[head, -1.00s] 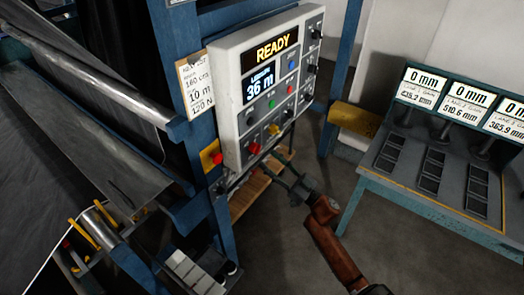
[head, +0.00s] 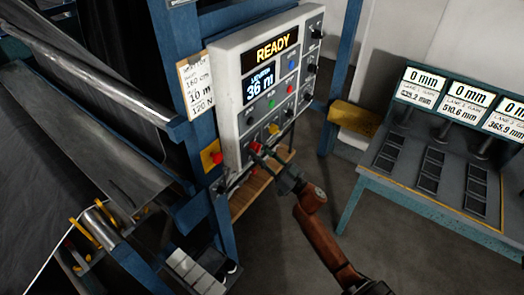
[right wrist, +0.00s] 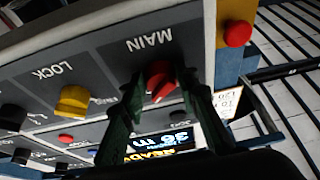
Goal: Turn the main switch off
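The main switch is a red knob under the label MAIN in the right wrist view (right wrist: 160,78). In the head view its red knob (head: 255,147) is at the lower left of the white control panel (head: 228,100). My right gripper (head: 268,160) is at the panel's lower edge. In the right wrist view its two green fingers (right wrist: 163,92) stand on either side of the red knob, apart from each other. I cannot tell whether they touch it. The panel display reads READY (head: 273,48) and 36 m. My left gripper is not in view.
A yellow LOCK knob (right wrist: 73,101) sits beside the main switch. A red button on a yellow plate (right wrist: 237,33) is on the other side, also in the head view (head: 215,157). A bench with lane displays (head: 437,180) stands at the right. Fabric rolls are at the left.

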